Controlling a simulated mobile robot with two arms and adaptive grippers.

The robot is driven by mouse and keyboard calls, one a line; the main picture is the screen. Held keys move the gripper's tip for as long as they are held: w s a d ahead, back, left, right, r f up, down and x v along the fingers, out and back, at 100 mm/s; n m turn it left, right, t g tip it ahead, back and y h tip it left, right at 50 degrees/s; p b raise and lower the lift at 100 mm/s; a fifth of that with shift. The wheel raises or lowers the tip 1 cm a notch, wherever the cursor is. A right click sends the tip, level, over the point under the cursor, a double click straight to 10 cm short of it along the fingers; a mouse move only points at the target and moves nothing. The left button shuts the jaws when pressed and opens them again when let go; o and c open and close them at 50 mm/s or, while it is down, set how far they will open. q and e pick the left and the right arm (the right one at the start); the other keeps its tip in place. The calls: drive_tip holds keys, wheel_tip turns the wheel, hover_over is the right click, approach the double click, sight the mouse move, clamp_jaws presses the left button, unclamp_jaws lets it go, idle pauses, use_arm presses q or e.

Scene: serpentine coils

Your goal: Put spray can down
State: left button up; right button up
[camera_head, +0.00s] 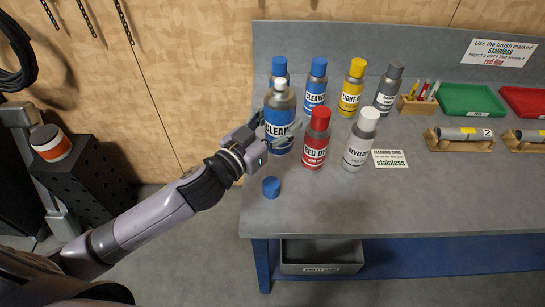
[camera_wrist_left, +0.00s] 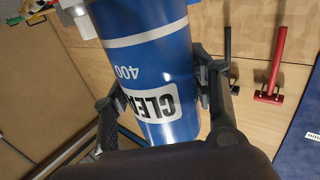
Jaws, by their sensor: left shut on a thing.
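A blue-labelled cleaner spray can (camera_head: 280,112) with a white nozzle is upright at the left end of the workbench (camera_head: 420,210). My left gripper (camera_head: 278,132) is shut around its body. In the left wrist view the can (camera_wrist_left: 155,70) fills the middle, between the two fingers of the gripper (camera_wrist_left: 155,95). Whether its base touches the bench is hard to tell. A loose blue cap (camera_head: 271,187) lies on the bench in front of the gripper. My right gripper is not in view.
Close by stand a red dye can (camera_head: 317,138), a white-capped developer can (camera_head: 360,140), a blue-capped cleaner can (camera_head: 315,86), a yellow can (camera_head: 352,87) and a grey can (camera_head: 388,88). A small sign (camera_head: 390,159) lies right. The bench's front is mostly clear.

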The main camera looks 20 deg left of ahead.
use_arm(q)
drive_tip(key=w+a+r+m+h+p, duration=0.1)
drive_tip(key=w+a+r, duration=0.2)
drive_tip(key=w+r, duration=0.2)
drive_tip(key=shift+w+a+r+g+h, duration=0.25)
drive_tip(key=shift+w+a+g+h, duration=0.05)
drive_tip(key=shift+w+g+h, duration=0.1)
wheel_tip(320, 180, down, 19)
drive_tip(key=shift+f+p, duration=0.15)
drive_tip(key=shift+p, duration=0.25)
drive_tip(key=shift+f, duration=0.15)
